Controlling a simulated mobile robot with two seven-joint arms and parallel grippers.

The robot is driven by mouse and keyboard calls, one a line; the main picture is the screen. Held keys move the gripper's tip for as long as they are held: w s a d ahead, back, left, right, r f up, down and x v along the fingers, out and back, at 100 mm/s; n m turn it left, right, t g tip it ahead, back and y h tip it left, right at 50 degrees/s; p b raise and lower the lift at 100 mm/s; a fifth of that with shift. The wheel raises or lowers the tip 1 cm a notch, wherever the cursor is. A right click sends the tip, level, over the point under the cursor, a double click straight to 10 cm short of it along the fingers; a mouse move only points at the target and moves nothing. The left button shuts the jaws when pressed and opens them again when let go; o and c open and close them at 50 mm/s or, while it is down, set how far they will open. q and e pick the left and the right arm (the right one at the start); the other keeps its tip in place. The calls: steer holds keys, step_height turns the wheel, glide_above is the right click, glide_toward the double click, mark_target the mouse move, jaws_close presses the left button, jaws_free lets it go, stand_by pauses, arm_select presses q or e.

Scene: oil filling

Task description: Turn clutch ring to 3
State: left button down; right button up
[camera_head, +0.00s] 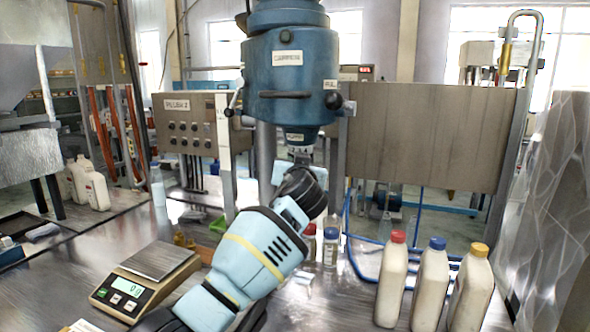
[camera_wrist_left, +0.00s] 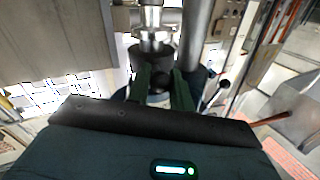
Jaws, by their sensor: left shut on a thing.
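The blue capping machine (camera_head: 290,75) hangs at the top centre of the head view. A narrow silver neck under it, the clutch ring area (camera_head: 299,150), ends in small parts right above my left gripper (camera_head: 300,168). The light blue arm reaches up from the bottom and its dark wrist partly hides the spot. In the left wrist view the two dark green fingers of my left gripper (camera_wrist_left: 162,72) are shut on the ring, just below the shiny silver neck (camera_wrist_left: 152,28). The ring's number marks cannot be read. My right gripper is not in view.
A scale (camera_head: 146,280) stands at left on the metal table. White bottles with red (camera_head: 393,280), blue (camera_head: 431,285) and yellow (camera_head: 471,290) caps stand at right. Two small bottles stand behind my arm. A panel with knobs (camera_head: 190,125) is behind at left.

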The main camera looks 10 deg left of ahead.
arm_select(q)
steer(key=shift+d+f+y, duration=0.1)
steer(key=shift+d+y, duration=0.1)
steer(key=shift+y, duration=0.1)
steer(key=shift+n, duration=0.3)
steer(key=c, duration=1.3)
jaws_free()
steer(key=shift+v, duration=3.9)
